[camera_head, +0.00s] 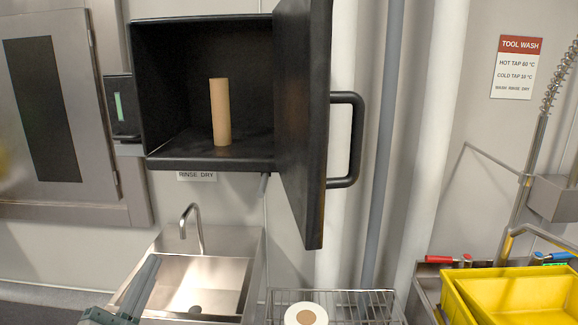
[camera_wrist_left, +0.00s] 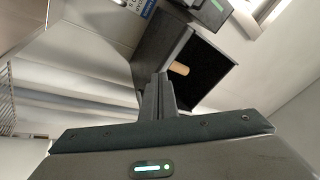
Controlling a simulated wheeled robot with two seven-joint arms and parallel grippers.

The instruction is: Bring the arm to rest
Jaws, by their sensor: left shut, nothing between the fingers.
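My left gripper (camera_head: 150,264) comes in at the bottom left of the head view, in front of the steel sink and well below the wall cabinet. Its fingers are shut together with nothing between them; they also show shut in the left wrist view (camera_wrist_left: 161,80). The black wall cabinet (camera_head: 160,162) stands open. A tan cardboard tube (camera_head: 220,112) stands upright inside it, clear of the gripper. The tube also shows in the left wrist view (camera_wrist_left: 180,68), beyond the fingertips. My right gripper is in neither view.
The open cabinet door (camera_head: 300,120), with its black handle (camera_head: 356,140), juts out over the middle. Below are a steel sink (camera_head: 215,275) with a tap (camera_head: 200,225), a wire rack (camera_head: 365,305) with a white roll (camera_head: 291,316), and yellow bins (camera_head: 510,290) at right.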

